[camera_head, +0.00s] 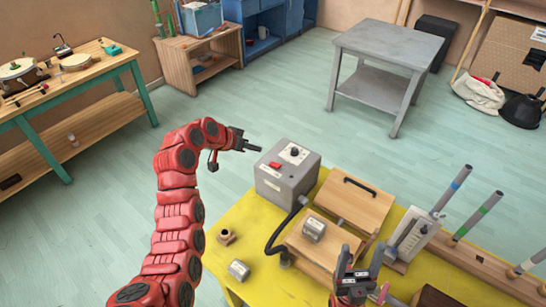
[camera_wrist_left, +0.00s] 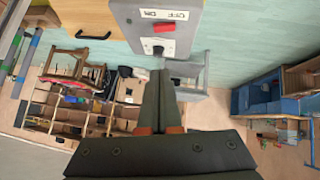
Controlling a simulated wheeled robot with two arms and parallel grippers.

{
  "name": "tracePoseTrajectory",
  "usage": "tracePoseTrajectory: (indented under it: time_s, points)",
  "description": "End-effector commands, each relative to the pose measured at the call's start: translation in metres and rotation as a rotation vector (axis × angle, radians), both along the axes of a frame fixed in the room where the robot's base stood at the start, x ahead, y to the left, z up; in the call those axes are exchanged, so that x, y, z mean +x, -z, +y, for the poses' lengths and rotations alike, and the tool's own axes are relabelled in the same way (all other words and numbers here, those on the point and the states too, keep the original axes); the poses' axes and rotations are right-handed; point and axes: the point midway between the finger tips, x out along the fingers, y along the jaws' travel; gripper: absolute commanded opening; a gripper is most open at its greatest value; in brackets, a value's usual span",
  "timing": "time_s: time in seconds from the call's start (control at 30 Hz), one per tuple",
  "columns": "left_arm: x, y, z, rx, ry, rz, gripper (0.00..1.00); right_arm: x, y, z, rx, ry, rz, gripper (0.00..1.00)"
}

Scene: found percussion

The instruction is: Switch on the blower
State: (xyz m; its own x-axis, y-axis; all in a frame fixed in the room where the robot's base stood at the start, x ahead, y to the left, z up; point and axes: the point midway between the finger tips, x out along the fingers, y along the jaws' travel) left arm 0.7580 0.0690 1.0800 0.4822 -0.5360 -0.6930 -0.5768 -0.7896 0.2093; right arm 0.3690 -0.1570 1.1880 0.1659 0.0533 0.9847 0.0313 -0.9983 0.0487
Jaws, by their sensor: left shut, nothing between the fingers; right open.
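The blower is a grey box (camera_head: 284,178) at the back left corner of the yellow table. A red switch (camera_head: 275,165) and a dark round knob (camera_head: 294,151) sit on its top face. In the left wrist view the red switch (camera_wrist_left: 164,28) lies beside an OFF/ON label, and the knob (camera_wrist_left: 155,52) is nearer the fingers. My left gripper (camera_head: 259,149) is shut and empty, beside the box's upper left edge and apparently apart from it. It also shows in the left wrist view (camera_wrist_left: 160,74). My right gripper (camera_head: 360,256) is open, low over the table's front.
A black hose (camera_head: 273,239) runs from the blower to a wooden box (camera_head: 321,241). A lidded wooden box (camera_head: 354,198), small metal cylinder (camera_head: 239,270) and grey panel (camera_head: 412,235) share the yellow table (camera_head: 225,219). Free floor lies behind and left.

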Motion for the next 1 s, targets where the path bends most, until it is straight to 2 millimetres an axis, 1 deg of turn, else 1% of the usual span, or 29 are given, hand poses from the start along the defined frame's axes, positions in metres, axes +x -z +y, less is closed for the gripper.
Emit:
tracePoseTrajectory:
  time_s: [0.3, 0.43, 0.73, 0.9, 1.0]
  points:
    - [0.001, 0.001, 0.0, 0.0, -0.001, 0.0, 0.0, 0.0, 0.0, 0.0, 0.0, 0.0, 0.0, 0.65]
    - [0.005, 0.006, -0.005, 0.0, -0.001, 0.001, 0.0, 0.0, 0.0, 0.0, 0.0, 0.0, 0.0, 0.65]
    - [0.026, 0.038, -0.029, 0.002, 0.0, 0.001, 0.0, 0.0, 0.004, 0.0, 0.0, 0.0, 0.0, 0.65]
    - [0.037, 0.056, -0.041, 0.002, 0.0, 0.002, 0.0, 0.0, 0.01, 0.0, 0.0, 0.0, 0.0, 0.65]
    - [0.044, 0.065, -0.048, 0.001, 0.0, -0.001, 0.0, 0.0, 0.019, 0.0, 0.0, 0.0, 0.0, 0.65]
